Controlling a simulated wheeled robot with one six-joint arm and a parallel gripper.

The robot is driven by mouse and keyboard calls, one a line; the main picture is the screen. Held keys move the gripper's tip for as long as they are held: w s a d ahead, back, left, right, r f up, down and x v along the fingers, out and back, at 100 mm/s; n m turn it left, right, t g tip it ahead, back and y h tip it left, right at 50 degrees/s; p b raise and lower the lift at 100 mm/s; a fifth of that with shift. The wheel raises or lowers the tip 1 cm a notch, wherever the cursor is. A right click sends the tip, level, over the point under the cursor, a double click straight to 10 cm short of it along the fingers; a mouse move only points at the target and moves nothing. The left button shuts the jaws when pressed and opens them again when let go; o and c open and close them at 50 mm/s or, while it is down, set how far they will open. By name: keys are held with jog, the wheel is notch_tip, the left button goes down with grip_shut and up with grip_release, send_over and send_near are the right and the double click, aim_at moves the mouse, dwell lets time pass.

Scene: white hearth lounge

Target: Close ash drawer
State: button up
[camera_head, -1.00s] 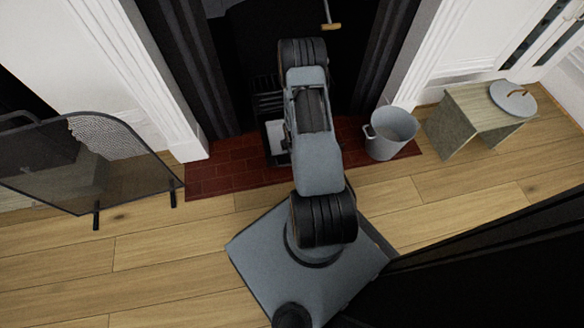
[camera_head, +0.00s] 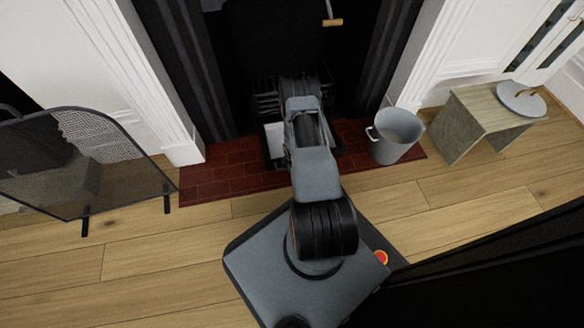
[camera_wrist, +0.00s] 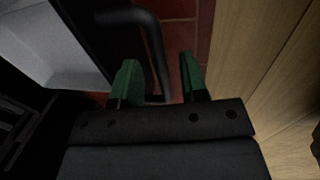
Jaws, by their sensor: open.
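The ash drawer (camera_head: 267,151) stands pulled out at the foot of the fireplace in the head view, its pale inside partly covered by my arm. In the wrist view, its pale inside (camera_wrist: 65,50) is at the upper left, beside its black front (camera_wrist: 108,35). A dark curved bar handle (camera_wrist: 153,45) stands off that front. My gripper (camera_wrist: 161,80) is open, with green fingertips. The handle appears between the two fingertips in the picture; I cannot tell its exact depth or any contact. My gripper is hidden behind my arm in the head view.
Red hearth tiles (camera_head: 222,174) lie under the drawer. A grey bucket (camera_head: 395,138) stands close on the right, then a small wooden table (camera_head: 465,115). A mesh fire screen (camera_head: 90,165) stands at left. The wooden floor (camera_head: 150,240) in front is clear at left.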

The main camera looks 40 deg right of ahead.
jog(key=shift+f, duration=0.15)
grip_shut()
dwell(0.4)
